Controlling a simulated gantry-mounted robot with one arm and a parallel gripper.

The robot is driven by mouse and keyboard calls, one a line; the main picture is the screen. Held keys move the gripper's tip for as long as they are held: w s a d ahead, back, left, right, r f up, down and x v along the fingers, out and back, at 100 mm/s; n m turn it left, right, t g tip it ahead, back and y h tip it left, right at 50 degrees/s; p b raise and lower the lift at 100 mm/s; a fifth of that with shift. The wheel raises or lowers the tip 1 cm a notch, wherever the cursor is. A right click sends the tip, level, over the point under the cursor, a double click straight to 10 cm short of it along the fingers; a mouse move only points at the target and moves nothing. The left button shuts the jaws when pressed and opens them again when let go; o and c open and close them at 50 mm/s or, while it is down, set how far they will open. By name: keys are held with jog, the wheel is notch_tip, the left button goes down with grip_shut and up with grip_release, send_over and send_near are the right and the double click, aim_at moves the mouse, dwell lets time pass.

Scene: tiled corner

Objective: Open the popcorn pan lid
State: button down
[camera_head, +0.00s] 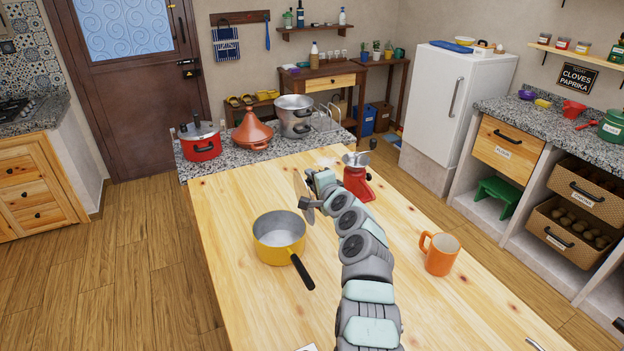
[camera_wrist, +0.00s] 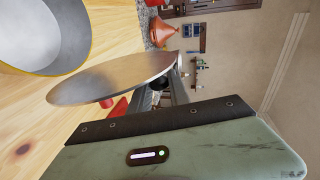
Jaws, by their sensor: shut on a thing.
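The yellow pan (camera_head: 262,254) with a black handle (camera_head: 302,273) stands upright on the wooden table, left of my arm. It is uncovered and looks empty inside; its pale inside also shows in the wrist view (camera_wrist: 40,38). My gripper (camera_head: 309,198) is shut on the lid, above the table at the pan's far right side. The thin round metal lid (camera_head: 299,187) is tilted steeply, nearly edge-on in the head view, apart from the pan. In the wrist view the lid (camera_wrist: 100,82) fills the middle. The grasp point is partly hidden.
A red device with a metal top (camera_head: 358,184) stands just right of my gripper. An orange mug (camera_head: 441,258) stands to the right of my arm. A red pot (camera_head: 201,147), a tagine (camera_head: 252,132) and steel pots (camera_head: 295,112) stand on the granite counter behind. The table's front left is clear.

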jog(key=shift+f, duration=0.35)
jog(key=c, duration=1.5)
grip_release()
jog(key=shift+s+d, duration=0.1)
jog(key=o, duration=0.3)
jog(key=shift+r, duration=0.1)
jog(key=shift+r, duration=0.1)
jog(key=shift+s+r+p, duration=0.15)
jog(key=shift+s+p, duration=0.25)
jog(key=shift+p, duration=0.05)
jog(key=p+v, duration=0.2)
jog(key=v, duration=0.8)
jog(key=shift+d, duration=0.1)
